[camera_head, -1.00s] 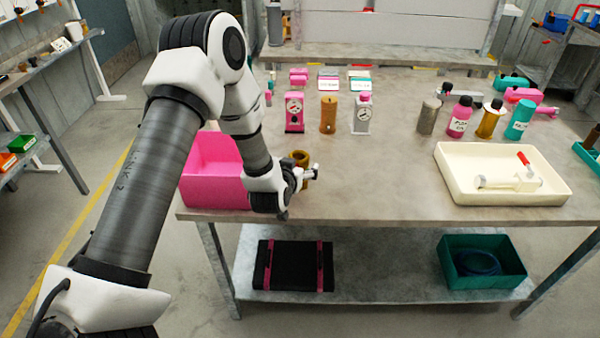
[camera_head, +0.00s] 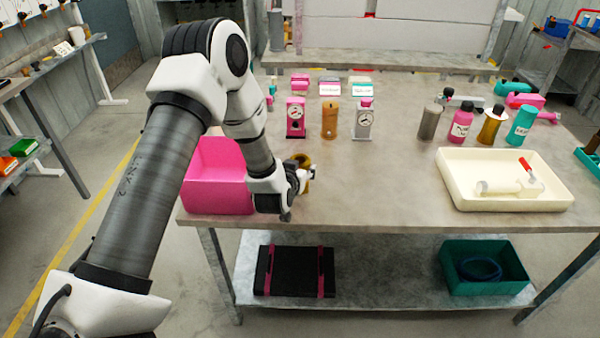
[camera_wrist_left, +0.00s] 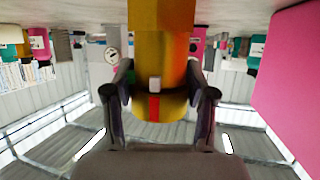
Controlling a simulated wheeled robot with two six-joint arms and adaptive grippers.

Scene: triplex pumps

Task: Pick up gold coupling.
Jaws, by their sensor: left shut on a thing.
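The gold coupling (camera_head: 302,160) is near the table's front edge, just right of the pink bin (camera_head: 216,178). My left gripper (camera_head: 306,174) is at the coupling and partly covers it in the head view. In the left wrist view the coupling (camera_wrist_left: 160,45) stands large between the two fingers of my left gripper (camera_wrist_left: 160,98), which are shut on it. The wrist picture appears upside down. I cannot tell whether the coupling touches the table. My right gripper is not in view.
A cream tray (camera_head: 462,190) with a white, red-tipped part stands at the right. Several bottles and the pump-like blocks stand farther back. A tan cylinder (camera_head: 330,120) is behind the coupling. The table middle (camera_head: 395,170) is clear.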

